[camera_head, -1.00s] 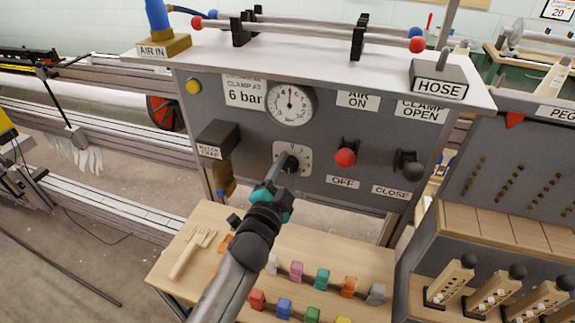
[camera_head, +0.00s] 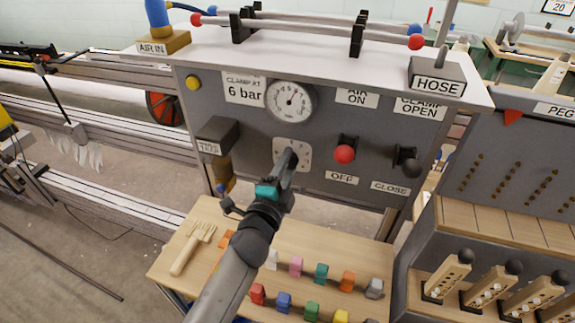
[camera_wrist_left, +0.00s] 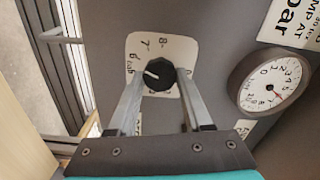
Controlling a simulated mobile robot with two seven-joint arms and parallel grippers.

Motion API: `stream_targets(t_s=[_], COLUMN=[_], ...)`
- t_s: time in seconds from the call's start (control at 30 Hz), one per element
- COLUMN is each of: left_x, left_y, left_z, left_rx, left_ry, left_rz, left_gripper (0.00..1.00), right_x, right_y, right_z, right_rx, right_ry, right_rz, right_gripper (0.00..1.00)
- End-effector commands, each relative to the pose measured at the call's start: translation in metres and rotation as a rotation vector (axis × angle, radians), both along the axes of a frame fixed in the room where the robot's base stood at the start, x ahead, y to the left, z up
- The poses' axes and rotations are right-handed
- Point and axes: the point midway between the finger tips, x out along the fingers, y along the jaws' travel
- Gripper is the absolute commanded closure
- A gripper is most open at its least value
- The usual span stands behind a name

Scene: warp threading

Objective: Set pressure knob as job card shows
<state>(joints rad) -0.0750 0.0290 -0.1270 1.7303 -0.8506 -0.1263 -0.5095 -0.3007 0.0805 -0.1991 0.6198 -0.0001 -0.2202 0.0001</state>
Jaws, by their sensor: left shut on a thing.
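My left gripper (camera_head: 288,160) is at the panel, in front of the white dial plate (camera_head: 279,156). In the left wrist view its two fingers (camera_wrist_left: 158,88) are closed on the sides of the black pressure knob (camera_wrist_left: 158,76). The knob's white pointer line faces left, roughly toward the 6 on the plate (camera_wrist_left: 141,44). In the head view the gripper hides the knob. The job card (camera_head: 244,89) reads "CLAMP AT 6 bar". My right gripper is out of view.
Right of the dial are a red-knobbed lever (camera_head: 345,153) and a black-knobbed lever (camera_head: 408,163). A dark box (camera_head: 217,136) sticks out at left. Below, a wooden table (camera_head: 195,262) holds a comb and several coloured blocks.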

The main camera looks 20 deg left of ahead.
Motion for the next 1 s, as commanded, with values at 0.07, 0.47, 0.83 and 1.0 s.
stream_targets(t_s=[0.07,0.47,0.83,1.0], left_x=[0.0,0.0,-0.002,-0.018], left_y=[0.0,0.0,0.0,0.0], left_z=[0.001,0.001,0.0,-0.001], left_rx=[0.0,-0.002,-0.002,-0.003], left_ry=[-0.002,-0.001,0.0,0.001], left_rz=[-0.001,-0.001,0.0,0.0], left_gripper=[1.0,0.27,0.2,0.2], right_x=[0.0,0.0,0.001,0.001], right_y=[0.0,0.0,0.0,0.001], right_z=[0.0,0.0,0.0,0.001], right_rx=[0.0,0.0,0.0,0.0], right_ry=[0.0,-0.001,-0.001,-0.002], right_rz=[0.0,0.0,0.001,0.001], right_gripper=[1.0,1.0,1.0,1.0])
